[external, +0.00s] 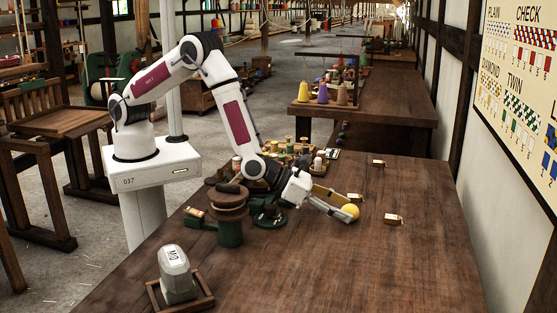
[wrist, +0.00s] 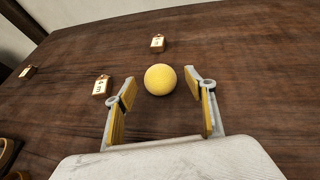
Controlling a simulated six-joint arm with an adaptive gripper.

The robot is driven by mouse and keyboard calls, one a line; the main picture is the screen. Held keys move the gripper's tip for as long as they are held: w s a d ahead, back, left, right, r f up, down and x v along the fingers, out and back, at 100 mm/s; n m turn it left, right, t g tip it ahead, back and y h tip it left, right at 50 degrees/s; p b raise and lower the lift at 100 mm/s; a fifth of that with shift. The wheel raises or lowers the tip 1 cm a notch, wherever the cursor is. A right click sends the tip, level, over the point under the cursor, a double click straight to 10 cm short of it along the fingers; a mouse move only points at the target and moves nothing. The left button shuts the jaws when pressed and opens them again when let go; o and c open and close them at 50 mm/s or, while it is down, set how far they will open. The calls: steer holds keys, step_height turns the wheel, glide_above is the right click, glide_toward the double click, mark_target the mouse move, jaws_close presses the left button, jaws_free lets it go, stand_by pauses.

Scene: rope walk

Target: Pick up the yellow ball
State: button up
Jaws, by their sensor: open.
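The yellow ball (external: 349,212) rests on the dark wooden table near its middle. It also shows in the wrist view (wrist: 160,79), just beyond and between my fingertips. My gripper (external: 335,207) is low over the table, with its fingers pointing right toward the ball. In the wrist view my gripper (wrist: 160,86) is open, with yellow pads on either side and nothing held. The ball lies at the mouth of the jaws, slightly nearer the left-right middle. I cannot tell whether a finger touches it.
Small tagged blocks (external: 393,218), (external: 355,197) and (external: 379,163) lie around the ball. A grey weight marked MD (external: 174,272) sits in a wooden tray at front left. The table's front right is clear.

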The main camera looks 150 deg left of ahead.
steer(key=shift+x, duration=1.4)
steer(key=c, duration=1.1)
